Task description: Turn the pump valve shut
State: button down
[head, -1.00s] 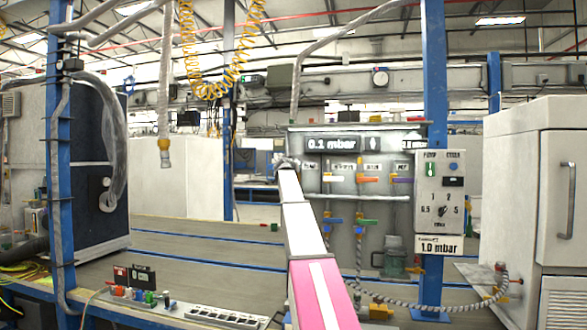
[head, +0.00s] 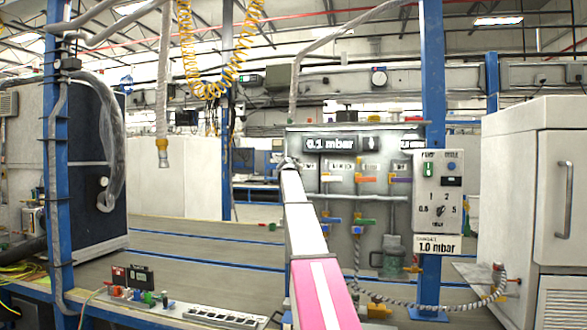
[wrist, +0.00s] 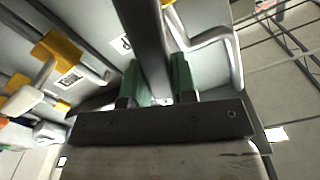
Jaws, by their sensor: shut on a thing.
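The grey valve panel (head: 393,140) stands at the back of the bench, with a row of coloured valve levers under small labels. My arm reaches forward to its left end. My gripper (head: 288,162) is small there, and the arm hides what it touches in the head view. In the wrist view, my gripper's two green fingers (wrist: 159,88) are shut on a long dark bar (wrist: 148,35), seemingly a valve handle. The bar runs up out of the frame between them. I cannot read a label that tells whether it belongs to the pump valve.
An orange lever (head: 366,178) and a blue lever (head: 330,220) are right of my gripper. A switch box (head: 438,191) is on the blue post. In the wrist view, a yellow valve part (wrist: 60,46) and a bent pale pipe (wrist: 205,38) flank the fingers.

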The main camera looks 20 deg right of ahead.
jog(key=d+f+m, duration=0.1)
jog(key=m, duration=0.2)
jog(key=s+d+f+m, duration=0.1)
jog(key=m, duration=0.3)
jog(key=s+d+f+m, duration=0.1)
jog(key=f+m, duration=0.1)
jog(key=m, duration=0.1)
jog(key=shift+s+f+m, duration=0.1)
jog(key=shift+m, duration=0.3)
jog(key=shift+d+f+m, duration=0.1)
jog(key=shift+f+m, duration=0.3)
jog(key=shift+m, duration=0.35)
jog(key=shift+d+f+m, duration=0.1)
jog(key=shift+f+m, duration=0.25)
jog(key=shift+m, duration=0.4)
jog(key=c, duration=0.9)
grip_release()
jog(key=shift+s+a, duration=0.1)
jog(key=v, duration=1)
jog(key=shift+s+a, duration=0.25)
jog(key=shift+s, duration=0.05)
